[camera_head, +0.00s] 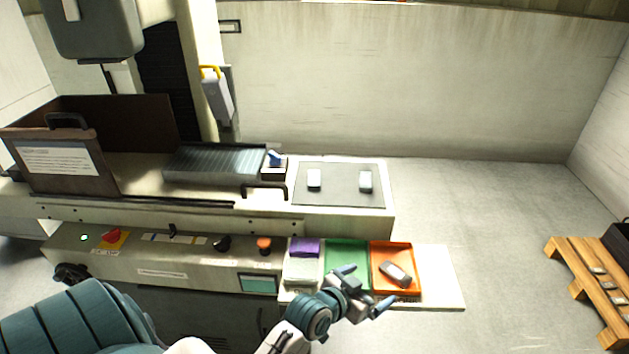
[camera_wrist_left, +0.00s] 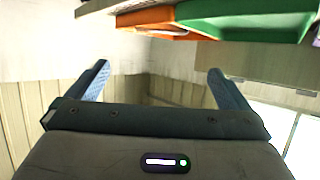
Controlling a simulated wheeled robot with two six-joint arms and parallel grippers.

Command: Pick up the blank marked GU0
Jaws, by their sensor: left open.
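Two small pale blanks lie on the grey mat on the machine's bench: a left one (camera_head: 314,178) and a right one (camera_head: 365,181). A greyish block (camera_head: 395,273) lies tilted in the orange tray (camera_head: 409,253). No marking is legible, so I cannot tell which piece is GU0. My left gripper (camera_head: 366,287) is open and empty at the front edge of the green tray (camera_head: 346,252) and the orange tray. In the left wrist view its fingers (camera_wrist_left: 158,85) are apart with nothing between them. My right gripper is not in view.
A purple item (camera_head: 304,247) lies left of the green tray. A black handle (camera_head: 265,189) and ribbed plate (camera_head: 217,165) are left of the grey mat (camera_head: 341,191). A wooden pallet (camera_head: 577,272) with several small pieces stands at right. The floor between is clear.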

